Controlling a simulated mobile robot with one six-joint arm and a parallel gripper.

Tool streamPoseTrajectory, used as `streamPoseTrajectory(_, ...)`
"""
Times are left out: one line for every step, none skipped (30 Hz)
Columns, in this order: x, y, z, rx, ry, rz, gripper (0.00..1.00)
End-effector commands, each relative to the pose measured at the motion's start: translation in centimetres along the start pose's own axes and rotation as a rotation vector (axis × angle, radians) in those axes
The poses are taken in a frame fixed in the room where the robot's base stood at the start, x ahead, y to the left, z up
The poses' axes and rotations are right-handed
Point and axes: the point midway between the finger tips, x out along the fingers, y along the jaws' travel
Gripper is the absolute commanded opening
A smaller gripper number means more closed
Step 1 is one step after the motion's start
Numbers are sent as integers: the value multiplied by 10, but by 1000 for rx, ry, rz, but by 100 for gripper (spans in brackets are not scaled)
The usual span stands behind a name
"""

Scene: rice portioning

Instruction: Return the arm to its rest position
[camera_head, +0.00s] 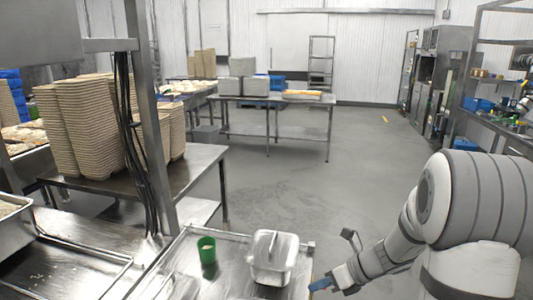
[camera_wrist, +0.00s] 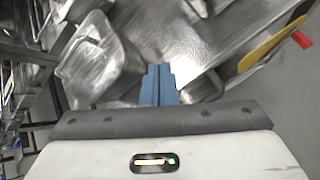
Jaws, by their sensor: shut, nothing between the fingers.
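My gripper (camera_head: 321,284) is at the lower right of the head view, just off the right edge of the steel table and to the right of a metal container. Its blue fingers are together and hold nothing; the wrist view shows the shut fingers (camera_wrist: 158,82) in the middle. My white arm (camera_head: 478,205) reaches in from the right, bent down toward the table edge. A lidded metal container (camera_head: 273,258) stands on the table, and in the wrist view a metal container (camera_wrist: 98,65) shows left of the fingers.
A green cup (camera_head: 207,250) stands on the steel table (camera_head: 180,272), left of the container. A metal post (camera_head: 148,120) with black cables rises at the left. Stacks of trays (camera_head: 85,125) stand on a table behind. Open grey floor (camera_head: 285,190) lies beyond.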

Motion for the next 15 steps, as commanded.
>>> streamPoseTrajectory(-8,23,2,-172,56,-2,0)
streamPoseTrajectory(-12,35,1,-280,93,0,0)
streamPoseTrajectory(-18,50,-2,-422,142,6,0)
streamPoseTrajectory(-22,60,-5,-530,179,12,0)
streamPoseTrajectory(-27,70,-7,-637,216,18,0)
streamPoseTrajectory(-33,83,-12,-780,266,28,0)
streamPoseTrajectory(-38,92,-15,-885,304,37,0)
streamPoseTrajectory(-43,100,-18,-991,342,48,0)
streamPoseTrajectory(-51,110,-23,-1132,393,64,0)
streamPoseTrajectory(-56,118,-26,-1236,432,78,0)
streamPoseTrajectory(-62,124,-30,-1340,473,93,0)
streamPoseTrajectory(-70,132,-35,-1478,527,117,0)
streamPoseTrajectory(-76,138,-38,-1577,568,134,0)
streamPoseTrajectory(-82,143,-41,-1676,610,154,0)
streamPoseTrajectory(-90,149,-46,-1799,664,181,0)
